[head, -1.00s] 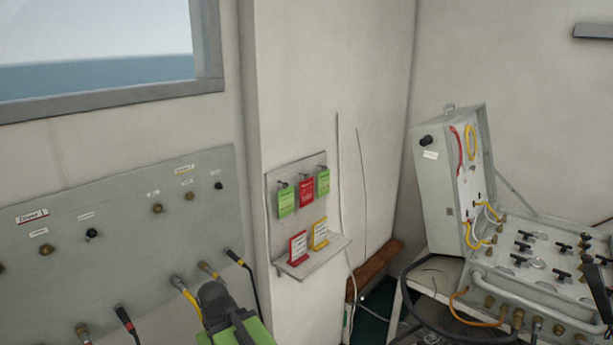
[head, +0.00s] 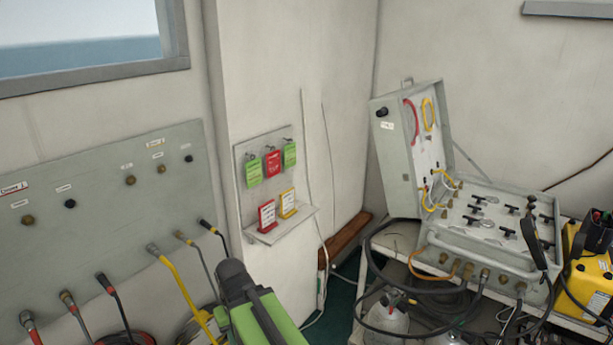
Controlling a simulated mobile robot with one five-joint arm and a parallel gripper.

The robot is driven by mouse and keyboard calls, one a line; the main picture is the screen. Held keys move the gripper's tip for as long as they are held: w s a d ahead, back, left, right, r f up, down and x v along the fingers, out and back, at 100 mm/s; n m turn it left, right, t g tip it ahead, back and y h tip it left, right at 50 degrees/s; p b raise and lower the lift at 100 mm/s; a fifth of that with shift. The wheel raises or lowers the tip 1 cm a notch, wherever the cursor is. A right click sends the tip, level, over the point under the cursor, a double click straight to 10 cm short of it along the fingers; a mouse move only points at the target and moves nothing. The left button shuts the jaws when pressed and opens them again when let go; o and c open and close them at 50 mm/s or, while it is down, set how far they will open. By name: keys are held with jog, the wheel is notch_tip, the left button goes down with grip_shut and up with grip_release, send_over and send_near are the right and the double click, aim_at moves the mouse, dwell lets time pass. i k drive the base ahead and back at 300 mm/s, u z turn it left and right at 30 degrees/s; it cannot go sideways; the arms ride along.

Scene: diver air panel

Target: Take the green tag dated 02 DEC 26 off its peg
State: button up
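A small grey peg board (head: 242,190) is fixed to the wall left of centre. A left green tag (head: 253,172), a red tag (head: 272,164) and a right green tag (head: 290,155) hang from its pegs. Their print is too small to read, so I cannot tell which green tag is dated 02 DEC 26. On the board's shelf stand a red card (head: 267,215) and a yellow card (head: 288,203). My green and black arm shows at the bottom, below the board and apart from it. My gripper's fingers cannot be made out.
A grey panel (head: 100,190) with fittings and hoses covers the left wall. At the right, an open grey case (head: 393,150) with valves stands on a white table (head: 400,262), with hoses, cylinders and a yellow unit (head: 588,270). The wall in front of the board is clear.

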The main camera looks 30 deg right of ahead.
aim_at(290, 153)
jog(key=z, duration=0.25)
jog(key=k, duration=0.85)
jog(key=z, duration=0.65)
jog(key=i, duration=1.9)
jog(key=u, duration=0.6)
